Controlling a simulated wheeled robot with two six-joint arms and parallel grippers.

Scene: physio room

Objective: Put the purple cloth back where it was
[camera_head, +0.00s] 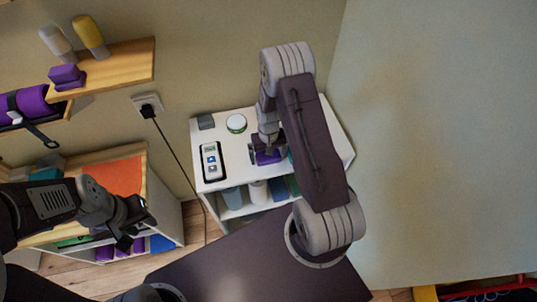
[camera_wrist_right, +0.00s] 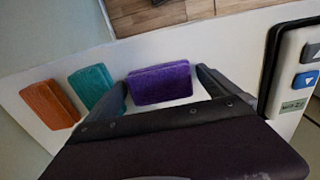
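The purple cloth (camera_wrist_right: 160,83), a small folded block, lies on the white cabinet top (camera_wrist_right: 225,40) beside a teal cloth (camera_wrist_right: 92,86) and an orange cloth (camera_wrist_right: 49,104). In the head view the purple cloth (camera_head: 268,157) shows partly under my right gripper (camera_head: 267,153). In the right wrist view my right gripper (camera_wrist_right: 162,80) is open, with one finger on each side of the purple cloth; I cannot tell whether they touch it. My left gripper (camera_head: 132,222) is at the lower left, away from the cloths; its fingers are too unclear to read.
A white device with blue buttons (camera_head: 211,161) and a round green-and-white tin (camera_head: 236,123) stand on the cabinet top. A wooden shelf (camera_head: 120,68) at upper left holds bottles and a purple block (camera_head: 67,77). A cable hangs from the wall socket (camera_head: 147,104).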

